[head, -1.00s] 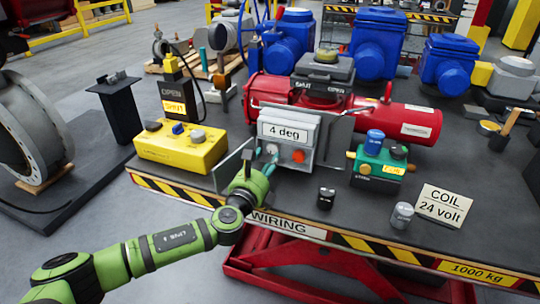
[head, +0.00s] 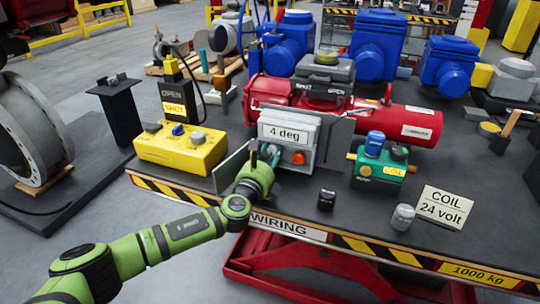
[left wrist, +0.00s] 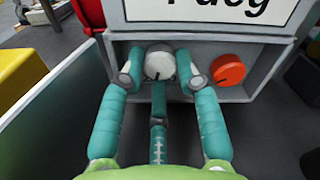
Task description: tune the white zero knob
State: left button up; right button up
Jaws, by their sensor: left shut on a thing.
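The grey positioner box (head: 290,135) stands on the table with a "4 deg" display. In the left wrist view, the white zero knob (left wrist: 159,64) sits on the box's front, left of an orange-red knob (left wrist: 228,70). The teal fingers of my left gripper (left wrist: 160,68) are shut on the white knob from both sides, with the third finger below it. In the head view, my left gripper (head: 267,156) is at the box's lower left and hides the white knob. The orange-red knob also shows there (head: 299,157). My right gripper is out of view.
An open grey door panel (head: 233,167) stands close left of my gripper. A yellow control box (head: 182,148) is further left, and a green coil valve (head: 382,160) is to the right. Small black (head: 326,199) and grey (head: 402,217) cylinders stand near the front edge.

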pick_arm(q)
jog(key=shift+f+n+b, duration=0.25)
jog(key=shift+n+b, duration=0.15)
jog(key=shift+n, duration=0.5)
jog(key=n, duration=0.3)
jog(key=shift+r+n+b, duration=0.15)
jog(key=shift+n+b, duration=0.15)
jog(key=shift+n, duration=0.1)
jog(key=o, duration=0.9)
jog(key=shift+c, duration=0.2)
jog(key=v, duration=1.2)
jog(key=shift+r, duration=0.1)
